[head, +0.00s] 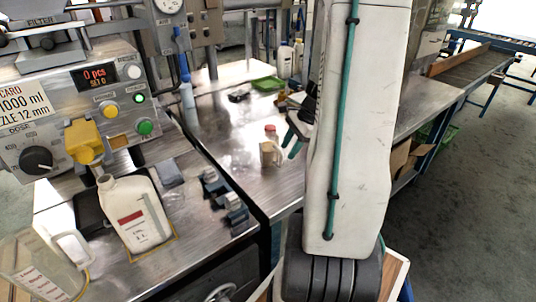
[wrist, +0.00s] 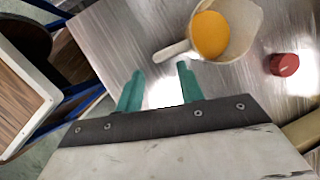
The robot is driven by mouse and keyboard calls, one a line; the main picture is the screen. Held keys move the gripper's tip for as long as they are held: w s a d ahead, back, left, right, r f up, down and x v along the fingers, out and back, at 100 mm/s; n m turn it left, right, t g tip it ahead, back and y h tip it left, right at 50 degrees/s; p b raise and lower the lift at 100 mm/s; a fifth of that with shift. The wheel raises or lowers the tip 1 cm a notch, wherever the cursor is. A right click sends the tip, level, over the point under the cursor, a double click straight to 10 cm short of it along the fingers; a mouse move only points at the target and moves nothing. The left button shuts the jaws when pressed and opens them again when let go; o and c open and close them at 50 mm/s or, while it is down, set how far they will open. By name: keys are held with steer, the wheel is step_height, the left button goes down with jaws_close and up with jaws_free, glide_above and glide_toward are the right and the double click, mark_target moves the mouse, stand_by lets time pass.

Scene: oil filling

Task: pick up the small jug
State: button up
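The small jug (wrist: 228,22) is a pale, open cup with yellow-orange oil inside; its handle (wrist: 172,51) points toward my gripper in the wrist view. In the head view the jug (head: 267,154) stands upright on the metal table, left of my arm. My gripper (wrist: 158,86) is open, with its two teal fingers apart and nothing between them. The handle end lies just beyond the fingertips, nearer the right finger. In the head view my gripper (head: 293,140) is just right of the jug, partly hidden by my arm.
A red cap (wrist: 284,64) is close beside the jug. A white bottle (head: 133,212) stands at the filling machine (head: 75,105), and a larger clear jug (head: 40,270) is at lower left. A green tray (head: 268,84) lies farther back. Table around the jug is mostly clear.

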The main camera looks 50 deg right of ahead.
mark_target(272, 152)
steer(key=x, duration=0.5)
steer(key=shift+a+f, duration=0.15)
steer(key=shift+f, duration=0.05)
steer(key=shift+c, duration=0.4)
jaws_close()
steer(key=shift+w+r, duration=0.1)
steer(key=shift+r, duration=0.15)
